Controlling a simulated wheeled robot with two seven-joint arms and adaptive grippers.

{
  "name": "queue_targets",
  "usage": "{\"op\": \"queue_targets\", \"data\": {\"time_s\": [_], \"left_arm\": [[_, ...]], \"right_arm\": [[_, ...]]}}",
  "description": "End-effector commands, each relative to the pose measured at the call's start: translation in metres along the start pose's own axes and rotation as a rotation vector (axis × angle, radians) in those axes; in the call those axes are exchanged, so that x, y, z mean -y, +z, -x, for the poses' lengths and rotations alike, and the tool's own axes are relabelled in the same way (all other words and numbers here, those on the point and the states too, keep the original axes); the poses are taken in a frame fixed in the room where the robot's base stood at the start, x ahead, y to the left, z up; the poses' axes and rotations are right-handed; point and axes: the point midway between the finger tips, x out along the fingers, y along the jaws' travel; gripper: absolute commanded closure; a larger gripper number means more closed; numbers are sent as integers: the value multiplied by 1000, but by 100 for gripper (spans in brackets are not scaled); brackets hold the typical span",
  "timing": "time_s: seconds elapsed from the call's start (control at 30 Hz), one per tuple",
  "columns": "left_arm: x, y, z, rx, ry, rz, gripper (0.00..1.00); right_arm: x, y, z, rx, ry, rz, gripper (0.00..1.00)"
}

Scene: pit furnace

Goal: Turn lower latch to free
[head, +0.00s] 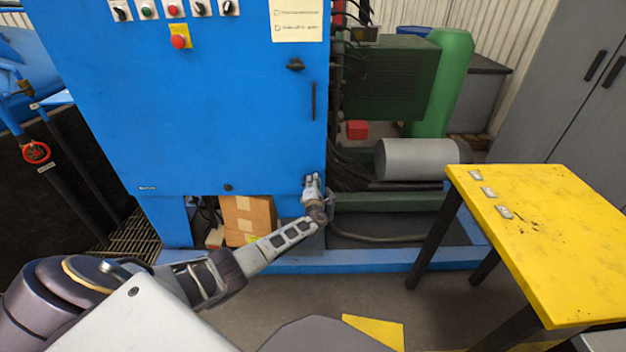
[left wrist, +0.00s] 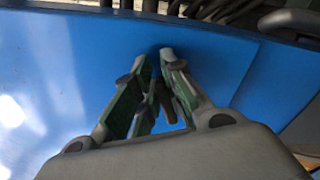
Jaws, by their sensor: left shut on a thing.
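My left gripper (head: 311,180) reaches to the lower right corner of the blue cabinet door (head: 215,120). It is shut on the lower latch, which is mostly hidden by the fingers in the head view. In the left wrist view the two fingers of my left gripper (left wrist: 154,58) close in at their tips against the blue panel (left wrist: 70,65). A small dark bit shows between the tips, but the latch's angle cannot be told. The upper latch (head: 295,65) is a black knob higher on the door's right side. My right gripper is not in view.
A black upright handle (head: 313,100) is on the door's right edge. A cardboard box (head: 247,218) sits under the cabinet. A yellow table (head: 545,235) stands at the right. A grey cylinder (head: 415,159) and dark cables lie right of the cabinet.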

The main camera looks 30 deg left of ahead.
Motion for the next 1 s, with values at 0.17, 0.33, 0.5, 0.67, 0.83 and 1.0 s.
{"op": "queue_targets", "data": {"time_s": [0.17,0.33,0.5,0.67,0.83,1.0], "left_arm": [[1,0,0,-1,0,-85,100],[4,0,0,-1,-1,-171,100],[6,0,0,-1,-1,-259,100],[8,-1,0,-1,0,-339,100],[10,-2,0,0,0,-402,100],[11,-3,0,0,-1,-435,100]], "right_arm": [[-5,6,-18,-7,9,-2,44],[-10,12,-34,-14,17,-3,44],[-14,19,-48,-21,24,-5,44],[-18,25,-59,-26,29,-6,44],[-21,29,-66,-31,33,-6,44],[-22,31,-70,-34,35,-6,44]]}}
